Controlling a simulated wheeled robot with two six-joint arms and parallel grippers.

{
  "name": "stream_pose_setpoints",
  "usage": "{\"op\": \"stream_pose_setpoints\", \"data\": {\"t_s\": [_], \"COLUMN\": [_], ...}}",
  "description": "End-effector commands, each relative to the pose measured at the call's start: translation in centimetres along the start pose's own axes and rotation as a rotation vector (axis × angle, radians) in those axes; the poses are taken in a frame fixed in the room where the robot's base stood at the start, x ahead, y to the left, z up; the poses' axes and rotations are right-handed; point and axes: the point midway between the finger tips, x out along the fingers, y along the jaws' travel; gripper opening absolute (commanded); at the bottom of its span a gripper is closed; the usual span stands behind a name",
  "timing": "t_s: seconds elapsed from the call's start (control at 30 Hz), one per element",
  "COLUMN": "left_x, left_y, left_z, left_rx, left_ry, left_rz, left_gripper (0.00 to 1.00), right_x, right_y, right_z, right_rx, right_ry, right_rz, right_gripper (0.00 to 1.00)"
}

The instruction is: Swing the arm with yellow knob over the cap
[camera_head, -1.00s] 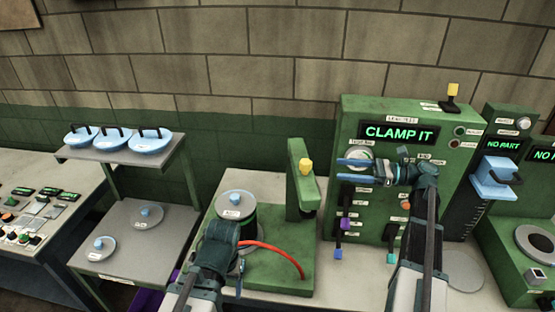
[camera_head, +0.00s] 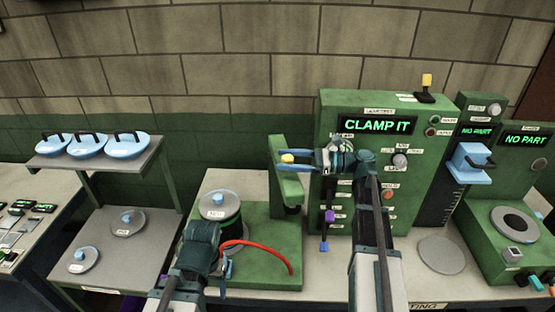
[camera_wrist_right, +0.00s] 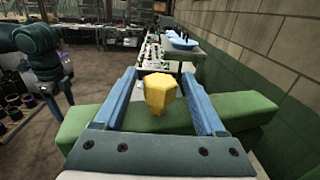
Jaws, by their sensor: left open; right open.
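The green swing arm (camera_head: 291,187) stands on the green fixture base, beside the cap and to its right. Its yellow knob (camera_head: 288,158) is at the top. My right gripper (camera_head: 297,158) is open with its blue fingers on either side of the knob. The right wrist view shows the yellow knob (camera_wrist_right: 158,92) between the spread fingers, with gaps on both sides.
A red hose (camera_head: 262,247) curves across the base. The green panel reading CLAMP IT (camera_head: 377,125) stands close behind my right arm. A shelf (camera_head: 95,160) with several blue-lidded dishes is at the left. A green station reading NO PART (camera_head: 526,140) is at the right.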

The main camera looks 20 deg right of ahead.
Motion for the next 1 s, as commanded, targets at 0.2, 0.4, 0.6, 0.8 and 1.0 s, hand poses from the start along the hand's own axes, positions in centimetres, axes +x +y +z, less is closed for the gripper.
{"op": "stream_pose_setpoints", "data": {"t_s": [0.2,0.4,0.6,0.8,1.0], "left_x": [0.0,0.0,0.0,0.0,0.0], "left_y": [0.0,0.0,0.0,0.0,0.0], "left_z": [0.0,0.0,0.0,0.0,0.0], "left_rx": [0.000,0.000,0.000,0.000,0.000], "left_ry": [0.000,0.000,0.000,0.000,0.000], "left_rz": [0.000,0.000,0.000,0.000,0.000], "left_gripper": [0.77,0.77,0.77,0.77,0.77], "right_x": [2.3,2.9,2.8,2.8,2.8], "right_y": [0.0,0.0,0.0,0.0,0.0], "right_z": [0.0,0.0,0.0,0.0,0.0], "right_rx": [0.000,0.000,0.000,0.000,0.000], "right_ry": [0.000,0.000,0.000,0.000,0.000], "right_rz": [0.001,-0.001,-0.001,-0.001,-0.001], "right_gripper": [0.73,0.73,0.73,0.38,0.02]}}
